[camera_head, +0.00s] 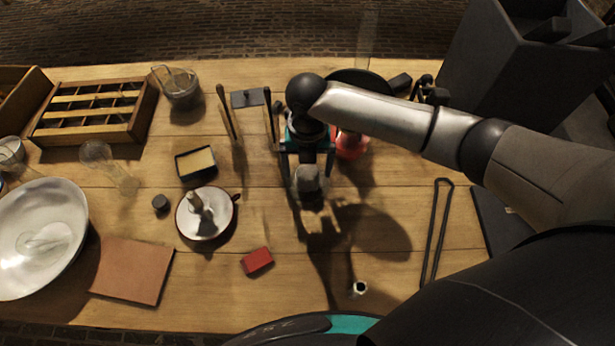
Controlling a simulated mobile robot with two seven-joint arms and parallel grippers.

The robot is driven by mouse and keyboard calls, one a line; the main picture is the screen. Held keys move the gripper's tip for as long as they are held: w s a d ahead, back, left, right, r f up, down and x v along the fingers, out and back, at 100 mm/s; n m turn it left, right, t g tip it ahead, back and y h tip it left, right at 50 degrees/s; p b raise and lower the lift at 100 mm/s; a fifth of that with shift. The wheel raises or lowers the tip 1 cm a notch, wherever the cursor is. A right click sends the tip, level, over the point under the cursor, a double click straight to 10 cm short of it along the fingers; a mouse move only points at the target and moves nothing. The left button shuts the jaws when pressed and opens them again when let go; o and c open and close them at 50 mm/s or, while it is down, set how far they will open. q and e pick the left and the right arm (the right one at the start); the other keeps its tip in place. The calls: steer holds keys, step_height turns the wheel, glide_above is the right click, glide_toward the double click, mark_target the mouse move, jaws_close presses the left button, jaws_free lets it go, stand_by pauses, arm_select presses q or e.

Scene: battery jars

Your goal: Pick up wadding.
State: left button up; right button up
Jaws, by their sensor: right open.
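The gripper body and wrist hide what is directly behind. My left gripper is not in view.
Left of the gripper are a dark-rimmed dish (221,228), a small tray with a yellowish block (197,162) and a red box (257,261). A red object (351,145) stands close behind on the right. Tongs (436,230) lie at right. The front middle is mostly clear.

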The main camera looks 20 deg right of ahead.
mark_target(307, 171)
step_height(307, 171, down, 2)
steer(key=shift+r, duration=0.1)
jaws_close()
stand_by(0.7)
step_height(307, 171, up, 20)
steer(key=p, duration=0.3)
steer(key=shift+p, duration=0.4)
